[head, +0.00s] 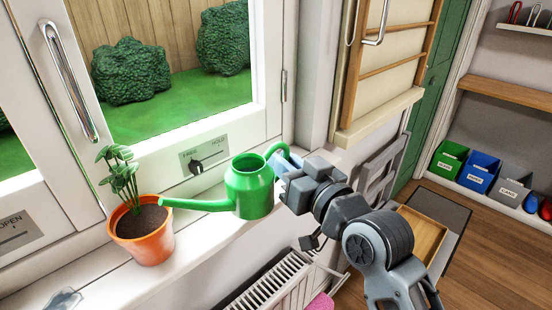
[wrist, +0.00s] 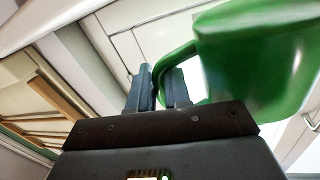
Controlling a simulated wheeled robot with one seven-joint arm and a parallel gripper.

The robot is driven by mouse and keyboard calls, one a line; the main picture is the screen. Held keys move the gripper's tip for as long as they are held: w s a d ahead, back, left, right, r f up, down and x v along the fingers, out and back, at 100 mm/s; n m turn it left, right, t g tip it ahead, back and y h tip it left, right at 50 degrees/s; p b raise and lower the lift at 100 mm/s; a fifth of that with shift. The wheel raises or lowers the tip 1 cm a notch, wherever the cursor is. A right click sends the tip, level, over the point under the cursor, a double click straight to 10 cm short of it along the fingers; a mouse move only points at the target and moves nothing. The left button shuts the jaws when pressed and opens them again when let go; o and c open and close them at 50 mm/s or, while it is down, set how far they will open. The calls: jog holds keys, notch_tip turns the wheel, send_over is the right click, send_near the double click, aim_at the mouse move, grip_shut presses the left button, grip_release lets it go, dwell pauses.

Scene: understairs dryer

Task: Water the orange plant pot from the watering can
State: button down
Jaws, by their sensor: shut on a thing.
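The green watering can (head: 250,187) is at the window sill, roughly upright, with its long spout pointing left. The spout tip is at the right rim of the orange plant pot (head: 146,240). The pot stands on the sill with dark soil and a leafy green plant (head: 122,172). My gripper (head: 280,163) is to the right of the can and is shut on its handle. In the wrist view the gripper fingers (wrist: 160,88) are around the handle, beside the can's body (wrist: 255,60). I cannot tell whether the can touches the sill. No water is visible.
The window with a metal handle (head: 68,80) and a dial plate (head: 203,157) stands behind the sill. A white radiator (head: 268,285) is below. Coloured bins (head: 480,178) stand far right.

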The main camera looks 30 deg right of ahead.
jog(key=shift+s+d+r+p, duration=0.2)
jog(key=shift+s+r, duration=0.15)
jog(key=shift+s, duration=0.4)
jog(key=shift+s+d+r+p, duration=0.1)
jog(key=shift+s+d+r, duration=0.2)
jog(key=shift+s, duration=0.4)
jog(key=shift+s+d+r+p, duration=0.15)
jog(key=shift+s+r, duration=0.25)
jog(key=shift+s, duration=0.35)
